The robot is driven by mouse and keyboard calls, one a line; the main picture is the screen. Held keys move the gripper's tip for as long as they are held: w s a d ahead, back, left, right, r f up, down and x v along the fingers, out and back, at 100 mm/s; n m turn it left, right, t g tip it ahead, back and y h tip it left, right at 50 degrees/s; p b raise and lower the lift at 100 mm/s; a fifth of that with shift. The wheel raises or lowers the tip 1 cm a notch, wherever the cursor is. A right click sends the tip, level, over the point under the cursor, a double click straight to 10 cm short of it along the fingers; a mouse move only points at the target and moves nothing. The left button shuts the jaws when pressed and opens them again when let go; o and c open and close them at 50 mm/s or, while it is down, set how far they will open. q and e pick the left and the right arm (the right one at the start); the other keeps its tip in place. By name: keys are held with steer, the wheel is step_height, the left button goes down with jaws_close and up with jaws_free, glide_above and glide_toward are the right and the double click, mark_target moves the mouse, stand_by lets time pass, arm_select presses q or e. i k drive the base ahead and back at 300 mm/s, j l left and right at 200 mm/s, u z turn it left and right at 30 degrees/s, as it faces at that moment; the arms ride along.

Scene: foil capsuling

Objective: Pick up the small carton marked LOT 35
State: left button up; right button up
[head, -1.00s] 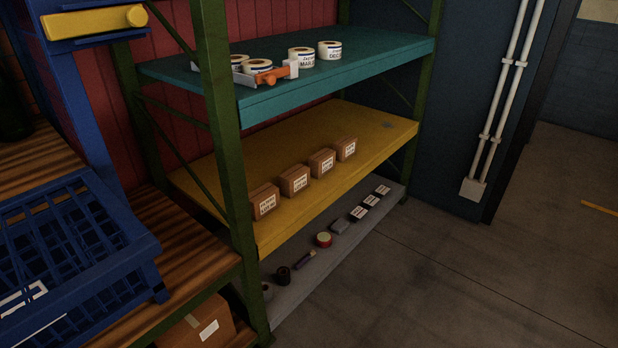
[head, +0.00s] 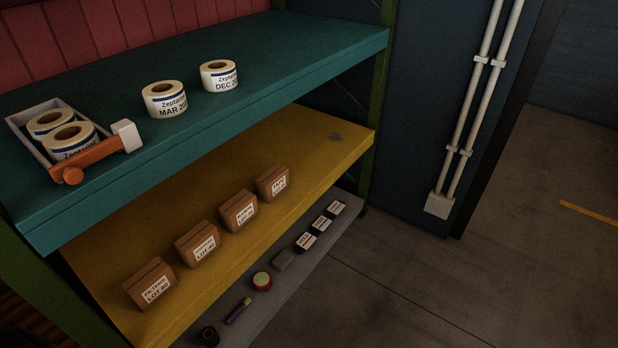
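Several small brown cartons with white labels stand in a row along the front edge of the yellow middle shelf (head: 230,265). They are the nearest carton (head: 150,285), a second (head: 198,244), a third (head: 239,210) and the farthest (head: 272,183). Each label has a line that seems to start with LOT, but the numbers are too small to read surely, so I cannot tell which one is LOT 35. Neither of my grippers is in the head view.
The grey bottom shelf (head: 262,315) holds small items. Floor at right is clear.

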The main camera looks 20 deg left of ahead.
mark_target(237, 211)
steer(key=i+l+u, duration=0.1)
steer(key=i, duration=0.8)
steer(key=i+l, duration=0.15)
steer(key=i, duration=0.7)
steer(key=i+u, duration=0.4)
steer(key=i+l+u, duration=0.15)
steer(key=u, duration=0.25)
steer(key=i+l+u, duration=0.2)
steer(key=u, duration=0.2)
steer(key=i+l+u, duration=0.25)
steer(key=u, duration=0.15)
steer(key=i+l+u, duration=0.1)
steer(key=l+u, duration=0.3)
